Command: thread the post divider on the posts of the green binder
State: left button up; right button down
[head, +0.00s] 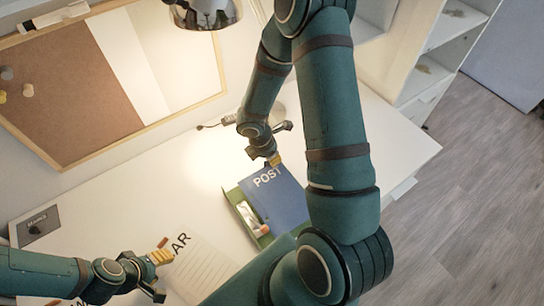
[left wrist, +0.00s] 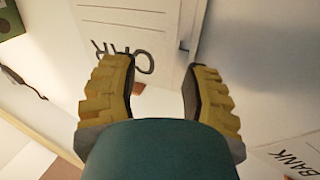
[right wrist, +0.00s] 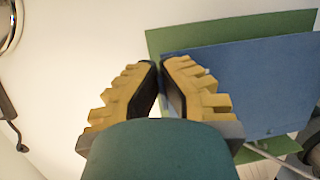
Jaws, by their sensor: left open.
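The blue post divider (head: 282,203), marked POST, lies over the green binder (head: 235,196), whose green edge shows at its left. In the right wrist view, the divider (right wrist: 260,80) covers most of the binder (right wrist: 230,30). My right gripper (head: 273,160) is at the divider's top edge. Its fingers (right wrist: 160,70) are nearly together at the edge, seemingly pinching it, though the contact is partly hidden. I cannot see the binder's posts clearly or tell whether they pass through the divider. My left gripper (head: 160,258) is open and empty by a white sheet (head: 205,265) marked AR.
A lamp (head: 205,12) and a cork board (head: 65,95) stand at the back. A dark card (head: 38,226) lies at the far left. A small red and white object (head: 250,217) is at the binder's left side. The desk's right end (head: 400,150) is clear.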

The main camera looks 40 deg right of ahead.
pick_arm(q)
jog(key=shift+s+f+b, duration=0.15)
jog(key=shift+f+b, duration=0.8)
jog(key=shift+b, duration=0.05)
pick_arm(e)
jog(key=shift+f, duration=1)
dwell(0.8)
